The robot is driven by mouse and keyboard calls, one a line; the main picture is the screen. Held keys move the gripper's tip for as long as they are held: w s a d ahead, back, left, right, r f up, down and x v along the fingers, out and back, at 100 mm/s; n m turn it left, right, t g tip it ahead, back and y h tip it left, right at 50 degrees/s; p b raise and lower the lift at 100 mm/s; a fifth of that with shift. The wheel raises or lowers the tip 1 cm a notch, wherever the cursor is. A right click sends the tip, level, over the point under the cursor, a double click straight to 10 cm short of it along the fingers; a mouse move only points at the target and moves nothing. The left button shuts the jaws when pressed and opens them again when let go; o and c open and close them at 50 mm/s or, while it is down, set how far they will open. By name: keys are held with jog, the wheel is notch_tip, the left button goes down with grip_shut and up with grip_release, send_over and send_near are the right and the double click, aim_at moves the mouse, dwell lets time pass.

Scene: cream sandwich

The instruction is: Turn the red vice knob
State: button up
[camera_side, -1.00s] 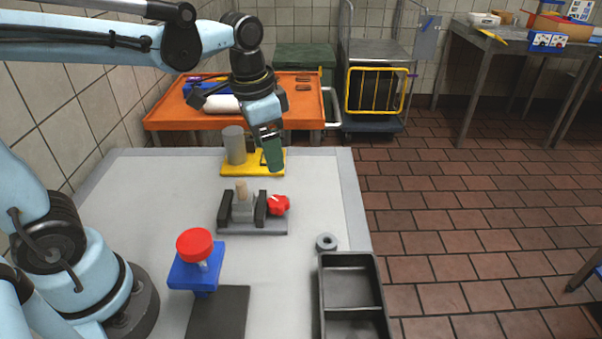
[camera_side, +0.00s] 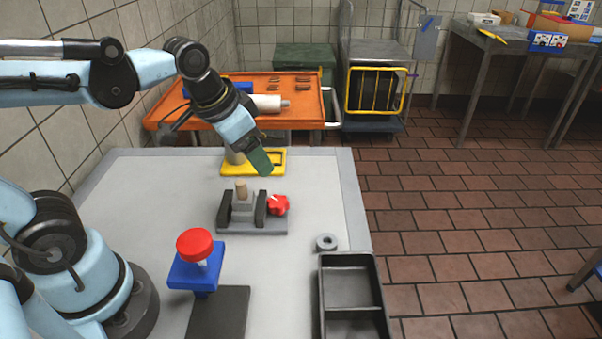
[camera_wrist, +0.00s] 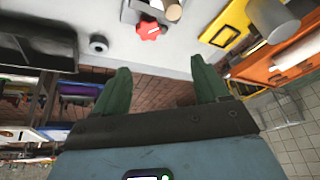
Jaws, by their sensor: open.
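The red vice knob (camera_side: 278,205) sits on the right side of a small grey vice (camera_side: 252,228) on the table. A tan peg (camera_side: 241,190) stands between the vice's dark jaws. My gripper (camera_side: 262,163) is above and behind the vice in the side view, tilted down to the right and apart from the knob. In the wrist view the two green fingers of my gripper (camera_wrist: 160,85) are spread wide with nothing between them. The red knob (camera_wrist: 151,29) shows at the top of the wrist view, beyond the fingertips.
A yellow plate (camera_side: 272,156) with a grey cylinder lies behind the vice. A red button on a blue block (camera_side: 187,277), a grey ring (camera_side: 326,242) and a black tray (camera_side: 352,312) are in front. An orange cart (camera_side: 310,110) stands behind the table.

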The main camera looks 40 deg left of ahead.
aim_at(278, 200)
jog(key=shift+w, duration=0.1)
jog(key=w+d+m+g, duration=0.2)
jog(key=w+m+g, duration=0.2)
jog(key=m+g, duration=0.15)
jog(key=shift+m+t, duration=0.25)
jog(key=shift+t, duration=0.1)
jog(key=shift+a+f, duration=0.2)
jog(key=shift+f, duration=5.75)
jog(key=shift+c, duration=0.4)
jog(key=c, duration=1)
